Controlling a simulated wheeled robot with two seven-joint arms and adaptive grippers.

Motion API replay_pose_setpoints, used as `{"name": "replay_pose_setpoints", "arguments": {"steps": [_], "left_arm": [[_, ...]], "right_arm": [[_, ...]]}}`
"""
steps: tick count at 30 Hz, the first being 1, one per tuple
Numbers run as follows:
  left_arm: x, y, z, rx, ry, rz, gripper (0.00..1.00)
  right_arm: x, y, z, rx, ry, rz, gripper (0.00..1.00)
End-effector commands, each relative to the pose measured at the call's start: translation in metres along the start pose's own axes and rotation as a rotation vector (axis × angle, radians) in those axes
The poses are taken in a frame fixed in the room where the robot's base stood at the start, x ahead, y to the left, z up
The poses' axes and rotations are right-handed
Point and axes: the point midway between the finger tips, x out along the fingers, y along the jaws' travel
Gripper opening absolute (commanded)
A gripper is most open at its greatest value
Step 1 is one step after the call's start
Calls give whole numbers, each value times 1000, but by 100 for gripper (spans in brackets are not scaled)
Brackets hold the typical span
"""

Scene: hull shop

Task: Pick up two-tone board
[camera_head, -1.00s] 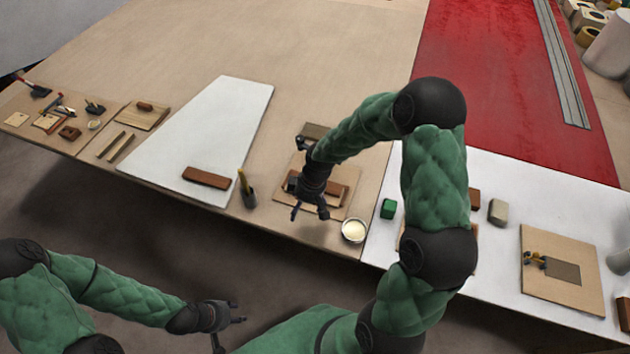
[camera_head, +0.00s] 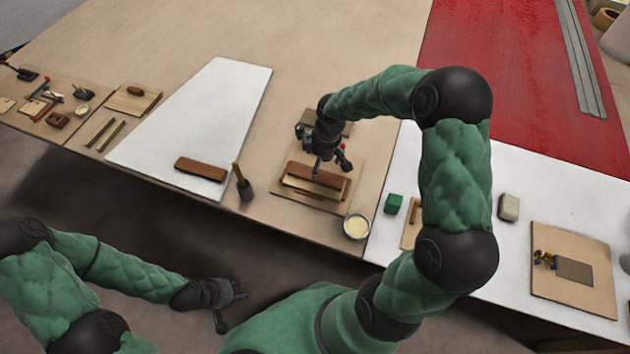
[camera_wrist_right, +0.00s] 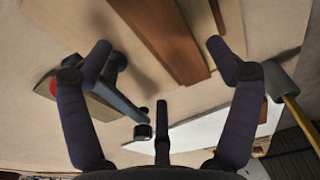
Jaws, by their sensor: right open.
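A board piece with a reddish-brown part and a paler strip along it, which looks like the two-tone board (camera_head: 318,177), lies on a tan square panel (camera_head: 290,203) near the front edge of the bench. My right gripper (camera_head: 328,162) is over its far side, pointing down. In the right wrist view its fingers (camera_wrist_right: 160,62) are spread with nothing between their tips, and a brown wooden piece (camera_wrist_right: 165,38) lies beyond them. I cannot tell whether they touch it. My left gripper (camera_head: 232,306) is low in front of the bench, away from the board, its fingers apart and empty.
A dark tool with a red end (camera_wrist_right: 125,95) lies close to the right gripper's left finger. A bowl (camera_head: 356,226), a green block (camera_head: 393,204) and an upright brush-like tool (camera_head: 243,184) stand nearby. A brown block (camera_head: 201,169) lies on the white sheet (camera_head: 205,115).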

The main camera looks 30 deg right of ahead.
Motion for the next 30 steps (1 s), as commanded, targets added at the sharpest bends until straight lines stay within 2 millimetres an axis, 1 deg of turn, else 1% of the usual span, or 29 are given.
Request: {"name": "replay_pose_setpoints", "arguments": {"steps": [5,9,12,15,20,21,23,24,26,27,30], "left_arm": [[8,-3,0,0,0,0,40],[17,-6,-1,0,0,0,40],[20,-7,-1,0,0,0,40],[21,-7,-1,0,0,0,40],[20,-7,-1,0,0,0,40],[20,-7,-1,0,0,0,40],[20,-7,-1,0,0,0,40],[20,-7,-1,0,0,0,40],[20,-7,-1,0,0,0,40],[20,-7,-1,0,0,0,40],[20,-7,-1,0,0,0,40]], "right_arm": [[17,-3,0,0,0,0,90],[38,-7,-1,0,0,-2,90],[49,-6,-1,0,0,0,90],[51,-6,-1,1,1,1,90],[50,-6,-2,1,1,1,90],[50,-6,-2,1,1,1,78],[50,-6,-1,1,1,1,61],[50,-6,-1,1,1,1,50],[50,-6,-1,1,1,0,33],[50,-6,-1,1,1,0,22],[50,-6,-2,2,2,1,21]]}}
